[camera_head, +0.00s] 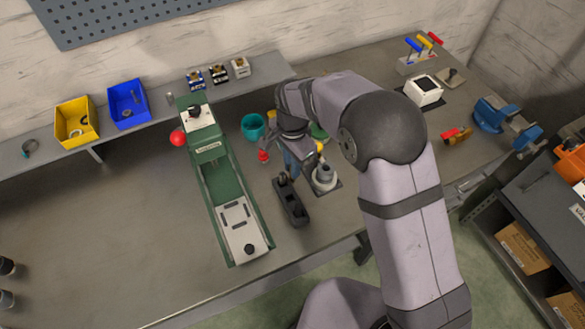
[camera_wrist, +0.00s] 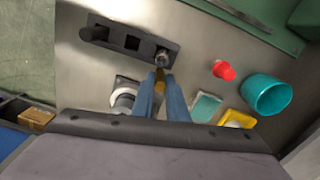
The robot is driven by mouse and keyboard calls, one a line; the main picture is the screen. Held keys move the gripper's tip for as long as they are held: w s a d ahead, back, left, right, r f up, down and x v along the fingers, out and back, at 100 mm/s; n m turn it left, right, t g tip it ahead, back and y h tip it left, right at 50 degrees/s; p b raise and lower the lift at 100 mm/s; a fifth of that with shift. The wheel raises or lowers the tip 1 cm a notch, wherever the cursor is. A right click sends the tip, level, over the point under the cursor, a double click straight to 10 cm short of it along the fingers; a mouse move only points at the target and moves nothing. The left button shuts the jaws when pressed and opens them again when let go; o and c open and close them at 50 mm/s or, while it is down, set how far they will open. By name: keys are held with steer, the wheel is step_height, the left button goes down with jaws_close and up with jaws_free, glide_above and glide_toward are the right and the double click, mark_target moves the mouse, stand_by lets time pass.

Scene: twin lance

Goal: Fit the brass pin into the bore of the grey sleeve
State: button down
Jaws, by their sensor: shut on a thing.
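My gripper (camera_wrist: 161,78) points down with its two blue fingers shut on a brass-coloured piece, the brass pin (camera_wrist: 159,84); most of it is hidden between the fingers. In the head view my gripper (camera_head: 294,168) is over the bench, just past the far end of a dark rack (camera_head: 292,208). The rack also shows in the wrist view (camera_wrist: 130,42), with a round grey metal part at its right end, near the fingertips. I cannot tell whether the pin touches the rack. The grey sleeve (camera_head: 324,173) stands on a dark plate beside the rack; in the wrist view it (camera_wrist: 124,98) is left of the fingers.
A long green fixture (camera_head: 222,190) lies left of the rack. A teal cup (camera_head: 252,125) and a small red part (camera_head: 263,156) stand behind the rack. A blue vise (camera_head: 500,120) is at the far right. Bare bench lies left of the green fixture.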

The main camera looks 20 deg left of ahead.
step_height(320, 180, up, 9)
steer(key=shift+r+b, duration=0.15)
steer(key=shift+b, duration=1)
steer(key=w+d+r+n+p, duration=0.15)
steer(key=d+p, duration=0.25)
steer(key=d, duration=0.4)
steer(key=w+d+r+n+p, duration=0.1)
steer(key=w+d+n+p, duration=0.2)
steer(key=d, duration=0.6)
steer(key=s+d+n+p, duration=0.1)
steer(key=d+p, duration=0.2)
steer(key=d, duration=0.4)
steer(key=s+d+n+p, duration=0.1)
steer(key=s+d+p, duration=0.1)
steer(key=d, duration=0.6)
steer(key=shift+s+r+p, duration=0.3)
steer(key=shift+r+p, duration=0.1)
steer(key=shift+p, duration=0.35)
steer(key=shift+a, duration=0.15)
